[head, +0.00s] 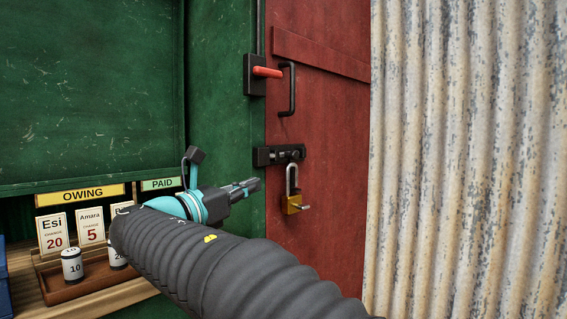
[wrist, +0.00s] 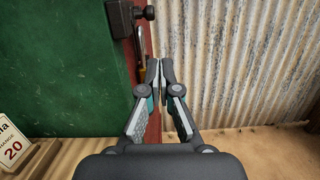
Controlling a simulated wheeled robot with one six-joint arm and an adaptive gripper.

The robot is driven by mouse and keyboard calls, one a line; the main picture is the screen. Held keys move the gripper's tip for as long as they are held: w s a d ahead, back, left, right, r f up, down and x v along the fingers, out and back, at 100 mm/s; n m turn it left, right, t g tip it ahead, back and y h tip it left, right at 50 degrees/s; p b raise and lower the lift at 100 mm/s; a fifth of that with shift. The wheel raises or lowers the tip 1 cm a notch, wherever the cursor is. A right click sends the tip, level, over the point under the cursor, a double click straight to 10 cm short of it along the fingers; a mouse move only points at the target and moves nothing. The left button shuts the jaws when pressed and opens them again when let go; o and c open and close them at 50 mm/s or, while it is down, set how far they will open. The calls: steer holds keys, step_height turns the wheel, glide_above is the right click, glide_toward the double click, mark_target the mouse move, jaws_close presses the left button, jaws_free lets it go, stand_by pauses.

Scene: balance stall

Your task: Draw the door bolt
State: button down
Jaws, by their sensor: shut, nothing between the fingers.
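A black bolt fitting (head: 279,154) with a round knob lies level across the seam between the green frame and the red door (head: 325,170). A brass padlock (head: 294,205) hangs by its shackle just below it; I cannot tell whether it is locked. My gripper (head: 256,184) is shut and empty, left of the padlock and a little below the fitting, apparently touching neither. In the wrist view the fingertips (wrist: 160,68) are together, with part of the brass padlock (wrist: 142,70) showing behind them. A black block with a knob (wrist: 122,17) is at the top there.
Above the fitting, a red lever (head: 267,72) on a black plate sits beside a black door pull (head: 290,90). Corrugated metal (head: 465,160) stands close on the right. A wooden tray (head: 85,283) with cards and weights is at the lower left.

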mark_target(291, 157)
steer(key=shift+s+a+r+n+t, duration=0.15)
steer(key=shift+a+r, duration=0.1)
steer(key=shift+a, duration=0.3)
steer(key=shift+s+a+r+n+t, duration=0.15)
steer(key=shift+a+r, duration=0.1)
steer(key=shift+a, duration=0.3)
steer(key=shift+w, duration=0.15)
steer(key=x, duration=1.4)
steer(key=shift+p, duration=0.3)
